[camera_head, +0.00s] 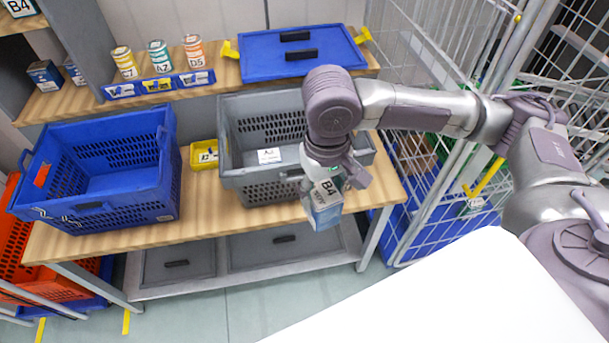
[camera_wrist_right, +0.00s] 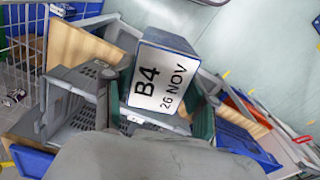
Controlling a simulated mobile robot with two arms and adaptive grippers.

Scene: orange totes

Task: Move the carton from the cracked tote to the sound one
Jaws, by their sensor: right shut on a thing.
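The carton (camera_head: 326,214) is blue and white with a "B4" label; in the right wrist view the carton (camera_wrist_right: 163,78) reads "B4 26 NOV". My right gripper (camera_head: 326,184) is shut on it and holds it in the air, overlapping the front right of the grey tote (camera_head: 245,178). The grey tote looks empty where its inside shows and has a white label; no crack shows on it. The blue tote (camera_head: 150,205) at the left has pale jagged marks like cracks low on its front, an orange tag, and an empty inside. My left gripper is out of view.
A small yellow bin (camera_head: 204,155) stands between the totes on the wooden bench (camera_head: 120,240). Behind are several labelled cans (camera_head: 160,57) and a blue lid-like panel (camera_head: 300,52). A wire cage (camera_head: 440,190) stands close at the right. Floor in front is clear.

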